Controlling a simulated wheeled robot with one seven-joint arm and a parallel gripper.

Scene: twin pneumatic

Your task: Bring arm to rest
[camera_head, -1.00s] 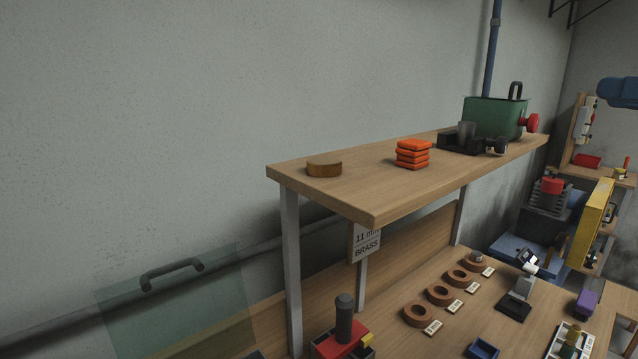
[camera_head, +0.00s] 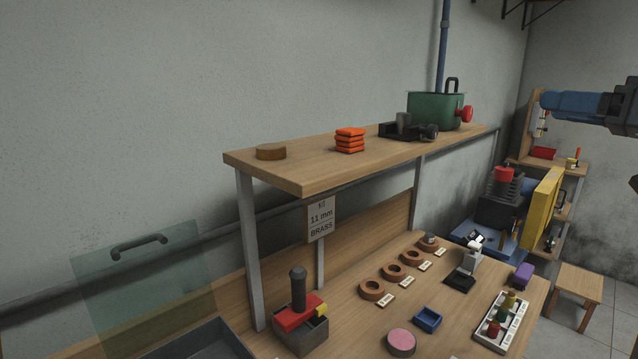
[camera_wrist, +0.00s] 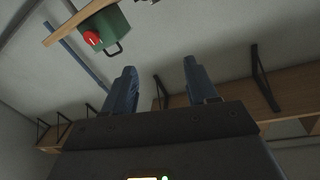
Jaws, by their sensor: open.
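My arm shows at the right edge of the head view, a blue and black part raised in front of the far wall. In the wrist view my gripper (camera_wrist: 157,85) has its two blue fingers spread apart with nothing between them. It is in the air, clear of the bench and shelf.
A wooden shelf (camera_head: 310,176) above the bench (camera_head: 350,320) carries orange blocks (camera_head: 349,141), a brown piece (camera_head: 271,152) and a green tank (camera_head: 432,111). A yellow panel (camera_head: 541,208) stands at the right. A stool (camera_head: 578,285) is on the floor.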

